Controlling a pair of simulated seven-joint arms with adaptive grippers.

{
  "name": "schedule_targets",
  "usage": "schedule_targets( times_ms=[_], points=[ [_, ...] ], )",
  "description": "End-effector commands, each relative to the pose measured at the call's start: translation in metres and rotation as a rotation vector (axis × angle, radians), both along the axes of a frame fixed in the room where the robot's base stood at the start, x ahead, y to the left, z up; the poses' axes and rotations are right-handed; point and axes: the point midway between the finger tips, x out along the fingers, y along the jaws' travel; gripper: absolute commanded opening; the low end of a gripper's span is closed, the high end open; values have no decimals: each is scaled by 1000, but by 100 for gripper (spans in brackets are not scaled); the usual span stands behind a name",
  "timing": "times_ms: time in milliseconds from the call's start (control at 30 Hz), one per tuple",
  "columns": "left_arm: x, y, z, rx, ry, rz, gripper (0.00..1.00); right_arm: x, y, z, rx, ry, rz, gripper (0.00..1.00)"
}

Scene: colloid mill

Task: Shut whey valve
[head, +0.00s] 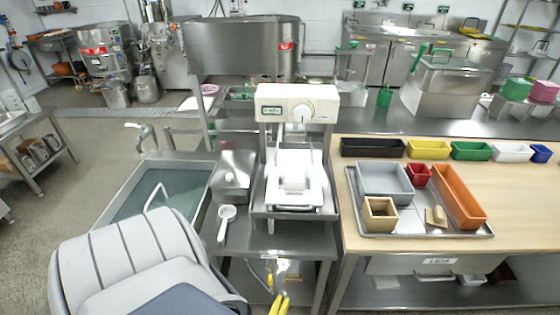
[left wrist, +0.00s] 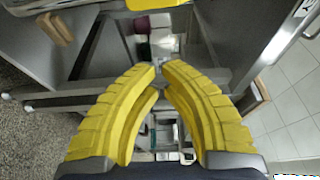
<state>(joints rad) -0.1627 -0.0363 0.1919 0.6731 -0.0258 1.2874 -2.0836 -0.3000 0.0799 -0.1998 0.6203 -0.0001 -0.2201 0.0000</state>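My left gripper (head: 280,300) shows at the bottom of the head view as two yellow fingers below the front edge of the mill's table. In the left wrist view its fingertips (left wrist: 160,66) lie close together with a narrow gap, and a small grey metal piece (left wrist: 158,74) shows at that gap. Whether they grip it cannot be told. A pale metal fitting (head: 283,267) hangs under the table just above the fingers, and a small yellow part shows beside it. It may be the whey valve, but its handle position is unclear. My right gripper is not in view.
The white-topped mill machine (head: 296,100) stands above the fitting. A sink (head: 150,198) is on the left, with a white-handled scoop (head: 227,213) beside it. A wooden table (head: 520,215) on the right holds a tray of bins. Table legs and a lower shelf crowd the gripper.

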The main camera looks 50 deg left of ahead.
Motion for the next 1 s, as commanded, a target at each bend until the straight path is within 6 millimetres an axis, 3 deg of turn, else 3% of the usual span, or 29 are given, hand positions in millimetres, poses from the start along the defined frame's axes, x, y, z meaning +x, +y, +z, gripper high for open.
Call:
schedule_targets(
  times_ms=[367,400,600,1000],
  points=[
    [59,32,1,0,-1,0,0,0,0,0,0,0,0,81],
    [48,36,-1,0,4,1,0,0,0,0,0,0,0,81],
    [34,50,0,1,0,0,0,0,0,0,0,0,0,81],
    [25,57,0,-1,0,0,0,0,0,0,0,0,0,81]
  ],
)
